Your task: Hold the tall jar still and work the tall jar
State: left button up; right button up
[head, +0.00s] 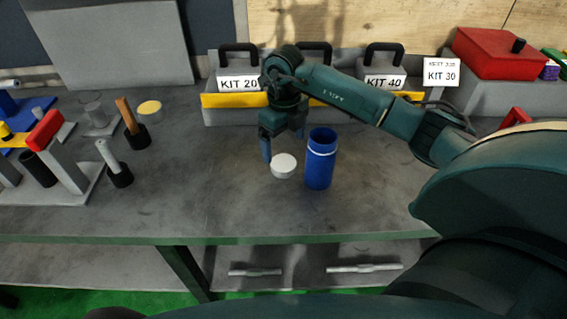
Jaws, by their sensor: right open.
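The tall jar (319,170) is blue with a pale band near its top. It stands upright on the grey workbench, and its dark open mouth shows. A round white lid-like piece (284,168) is just left of the jar; I cannot tell whether it rests on the bench or touches the gripper. My right gripper (281,148) points down just above and behind this white piece, left of the jar's top. It is open and apart from the jar. My left gripper is not in view.
A grey rack with a yellow strip (228,100) holds handled kit weights behind my right arm. A red box (497,54) stands at the back right. Fixtures and black holders (120,176) crowd the left. The bench (215,205) in front of the jar is clear.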

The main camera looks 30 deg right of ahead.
aim_at(284, 163)
jog(key=shift+f, duration=0.4)
notch_tip(284, 163, down, 5)
jog(key=shift+a+f+p, duration=0.1)
jog(key=shift+p, duration=0.45)
jog(key=shift+c, duration=0.5)
jog(key=c, duration=1)
jog(key=shift+o, duration=0.2)
notch_tip(284, 163, up, 10)
jog(key=b, duration=0.1)
